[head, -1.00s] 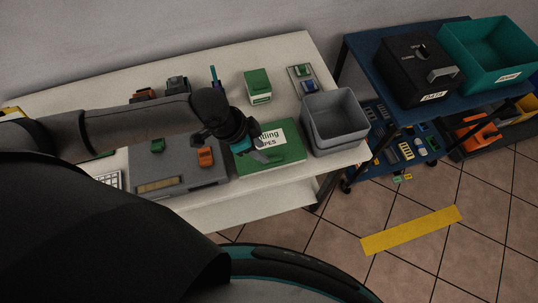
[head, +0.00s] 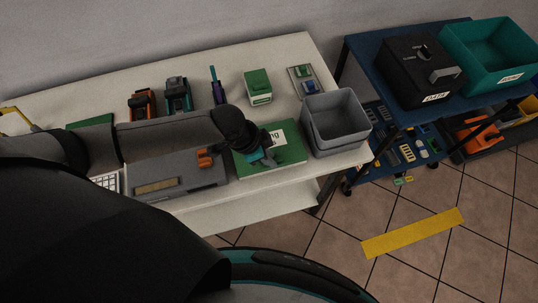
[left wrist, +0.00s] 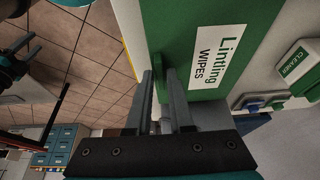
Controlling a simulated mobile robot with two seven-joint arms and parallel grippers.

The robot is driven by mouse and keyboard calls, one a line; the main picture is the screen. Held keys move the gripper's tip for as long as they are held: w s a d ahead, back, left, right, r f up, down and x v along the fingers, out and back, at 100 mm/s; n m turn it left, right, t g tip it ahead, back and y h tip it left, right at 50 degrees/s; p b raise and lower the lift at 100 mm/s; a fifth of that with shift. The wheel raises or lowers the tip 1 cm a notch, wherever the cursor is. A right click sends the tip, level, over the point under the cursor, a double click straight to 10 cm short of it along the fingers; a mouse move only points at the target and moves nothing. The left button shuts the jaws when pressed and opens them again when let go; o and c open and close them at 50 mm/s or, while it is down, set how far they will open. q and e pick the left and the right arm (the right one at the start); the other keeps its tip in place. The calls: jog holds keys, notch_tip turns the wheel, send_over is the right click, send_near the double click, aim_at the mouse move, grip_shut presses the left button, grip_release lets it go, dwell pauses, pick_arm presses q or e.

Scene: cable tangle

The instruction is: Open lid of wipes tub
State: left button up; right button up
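The wipes tub (head: 265,172) is a flat green box near the table's front edge, left of the grey bin. Its white label reads "Linting WIPES" in the left wrist view, where the green lid (left wrist: 205,70) looks closed. In the left wrist view the two fingers of the left gripper (left wrist: 158,82) stand apart at the tub's edge, with a small green tab beside the left finger. I cannot tell whether they touch the tub.
A grey bin (head: 335,118) stands right of the tub. A grey device (head: 170,180) with a display lies to its left. A green cleaner box (head: 257,86) and a small tray (head: 304,80) are behind. A blue cart (head: 360,75) stands right of the table.

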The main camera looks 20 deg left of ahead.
pick_arm(q)
grip_shut()
dwell(1.0)
